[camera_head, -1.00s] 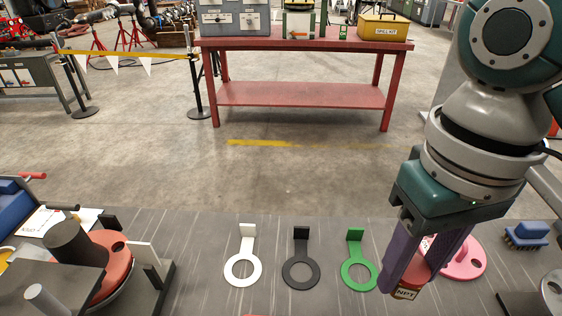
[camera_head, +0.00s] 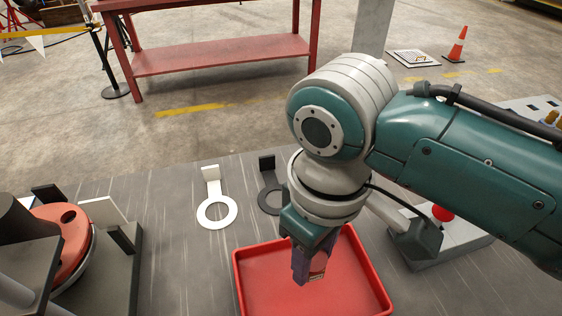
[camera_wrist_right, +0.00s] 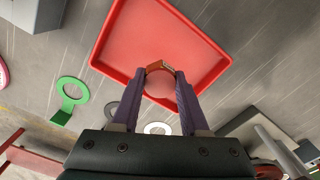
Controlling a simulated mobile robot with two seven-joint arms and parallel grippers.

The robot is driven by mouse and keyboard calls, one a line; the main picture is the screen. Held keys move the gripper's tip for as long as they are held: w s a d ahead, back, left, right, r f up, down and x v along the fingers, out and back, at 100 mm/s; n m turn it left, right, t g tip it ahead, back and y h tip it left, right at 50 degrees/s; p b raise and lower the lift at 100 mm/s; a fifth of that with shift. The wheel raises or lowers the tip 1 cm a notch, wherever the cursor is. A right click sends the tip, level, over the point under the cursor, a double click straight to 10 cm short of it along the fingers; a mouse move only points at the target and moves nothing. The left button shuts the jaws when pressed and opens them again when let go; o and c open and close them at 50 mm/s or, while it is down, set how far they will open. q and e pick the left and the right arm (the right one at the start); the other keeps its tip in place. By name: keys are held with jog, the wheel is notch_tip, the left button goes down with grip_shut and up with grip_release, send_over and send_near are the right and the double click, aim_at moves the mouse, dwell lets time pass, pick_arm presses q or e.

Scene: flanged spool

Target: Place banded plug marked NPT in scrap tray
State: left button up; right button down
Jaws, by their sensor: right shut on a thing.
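My right gripper (camera_head: 308,278) is shut on the banded plug (camera_head: 319,266), which shows as a small red and tan piece between the purple fingers. The plug's marking cannot be read now. The red scrap tray (camera_head: 245,278) lies on the bench below, and the gripper holds the plug over its inside. The tray rim (camera_wrist_right: 121,28) also shows in the right wrist view. I cannot tell the exact height above the tray floor. My left gripper is not in view.
A white ring with an upright tab (camera_head: 216,212) lies left of the tray, and a black one (camera_head: 268,199) is partly behind my wrist. A green ring (camera_wrist_right: 72,92) shows in the wrist view. A fixture with an orange-red disc (camera_head: 66,240) stands at the left.

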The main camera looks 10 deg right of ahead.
aim_at(311, 272)
notch_tip(311, 272, down, 4)
jog(key=shift+f+b, duration=0.15)
jog(key=shift+b, duration=0.5)
jog(key=shift+f, duration=0.2)
jog(key=shift+f, duration=0.15)
jog(key=shift+c, duration=2.1)
grip_release()
